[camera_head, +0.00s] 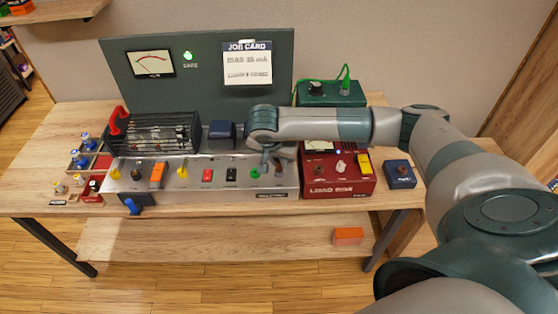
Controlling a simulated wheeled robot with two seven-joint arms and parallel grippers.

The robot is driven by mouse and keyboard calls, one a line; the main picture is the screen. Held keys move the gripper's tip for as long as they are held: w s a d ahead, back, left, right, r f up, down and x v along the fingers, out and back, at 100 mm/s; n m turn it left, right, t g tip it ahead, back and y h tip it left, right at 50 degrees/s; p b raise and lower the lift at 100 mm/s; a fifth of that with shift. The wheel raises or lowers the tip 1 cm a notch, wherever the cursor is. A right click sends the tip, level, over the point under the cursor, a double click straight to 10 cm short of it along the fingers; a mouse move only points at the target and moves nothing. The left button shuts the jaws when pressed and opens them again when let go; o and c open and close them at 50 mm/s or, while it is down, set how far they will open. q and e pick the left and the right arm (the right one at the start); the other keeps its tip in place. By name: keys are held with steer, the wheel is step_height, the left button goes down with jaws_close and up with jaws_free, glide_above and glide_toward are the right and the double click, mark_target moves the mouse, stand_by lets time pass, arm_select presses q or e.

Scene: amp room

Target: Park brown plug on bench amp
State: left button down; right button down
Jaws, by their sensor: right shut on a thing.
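The bench amp (210,188) is a grey metal chassis with a sloping front panel, standing on the wooden bench. Its panel carries a row of coloured plugs and switches, with a black tube cage behind at the left. My right gripper (267,168) points down at the right end of this panel. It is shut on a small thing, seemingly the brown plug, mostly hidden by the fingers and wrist. I cannot tell whether the plug touches the panel. My left gripper is out of view.
A red load box (338,184) stands right of the amp, with a small blue box (400,174) beside it. A green box (330,95) is behind. A green backboard (208,65) carries a meter and job card.

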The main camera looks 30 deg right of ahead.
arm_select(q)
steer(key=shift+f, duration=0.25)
arm_select(e)
steer(key=shift+f, duration=0.25)
steer(key=c, duration=1.6)
jaws_free()
